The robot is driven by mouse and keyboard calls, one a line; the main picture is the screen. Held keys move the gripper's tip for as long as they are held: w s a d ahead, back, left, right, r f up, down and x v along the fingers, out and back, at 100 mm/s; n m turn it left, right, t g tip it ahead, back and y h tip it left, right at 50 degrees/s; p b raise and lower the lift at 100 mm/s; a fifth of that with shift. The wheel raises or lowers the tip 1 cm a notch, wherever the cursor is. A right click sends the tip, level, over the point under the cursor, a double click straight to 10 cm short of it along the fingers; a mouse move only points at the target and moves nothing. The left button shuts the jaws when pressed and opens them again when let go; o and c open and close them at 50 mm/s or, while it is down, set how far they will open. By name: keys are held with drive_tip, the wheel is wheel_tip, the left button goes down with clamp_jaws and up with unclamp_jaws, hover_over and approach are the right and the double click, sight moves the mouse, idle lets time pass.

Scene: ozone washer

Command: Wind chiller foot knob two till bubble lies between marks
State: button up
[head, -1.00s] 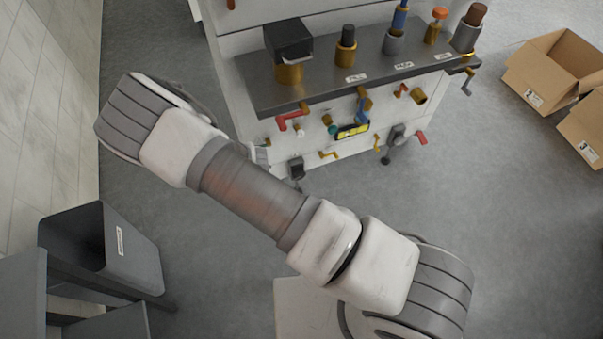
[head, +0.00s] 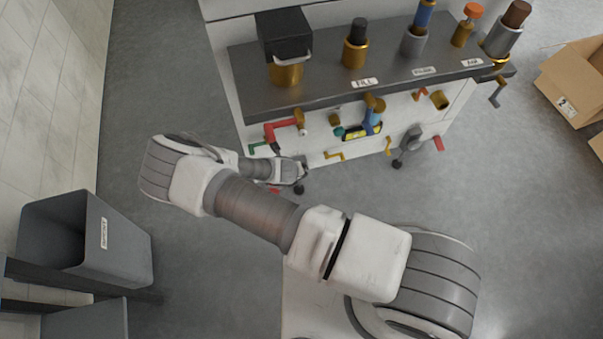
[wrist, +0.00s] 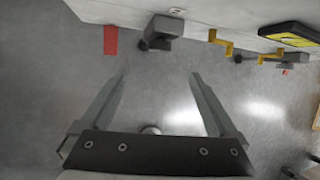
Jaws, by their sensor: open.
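The chiller is a white cabinet (head: 322,150) with a dark grey top shelf. A yellow-and-black level (head: 362,131) sits on its front; it also shows in the wrist view (wrist: 290,34). Its bubble is too small to read. A grey foot block with a dark knob (wrist: 145,44) sits low on the cabinet, above and slightly right of my gripper's left finger in the wrist view. Another grey foot with a dark knob (head: 397,163) stands at the right front. My gripper (wrist: 159,78) is open and empty, apart from the knobs, over floor. I cannot tell which knob is number two.
A red tab (wrist: 110,40) and a yellow crank (wrist: 220,42) stick out beside the foot block. Red pipe (head: 283,127) and blue valve (head: 370,118) jut from the front. A grey bin (head: 125,250) stands left; cardboard boxes (head: 572,85) lie right. Floor before the cabinet is clear.

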drive_tip(key=b+x, duration=0.5)
drive_tip(key=x, duration=1)
drive_tip(key=shift+d+f, duration=0.1)
drive_tip(key=shift+f, duration=0.1)
drive_tip(key=c, duration=1.4)
drive_tip(key=shift+o, duration=0.2)
drive_tip(key=h, duration=0.2)
drive_tip(key=t+h, duration=0.1)
drive_tip(key=shift+a+f+n+h, duration=0.15)
drive_tip(key=shift+a+n+h, duration=0.15)
drive_tip(key=shift+n, duration=0.1)
drive_tip(key=shift+a+f+n+t+h, duration=0.1)
drive_tip(key=shift+n+t+h, duration=0.3)
drive_tip(key=shift+h, duration=0.6)
drive_tip(key=shift+a+f+n+t+h, duration=0.1)
drive_tip(key=shift+n+t+h, duration=0.1)
drive_tip(key=shift+t+h, duration=0.6)
drive_tip(key=shift+h, duration=0.5)
drive_tip(key=shift+s, duration=0.1)
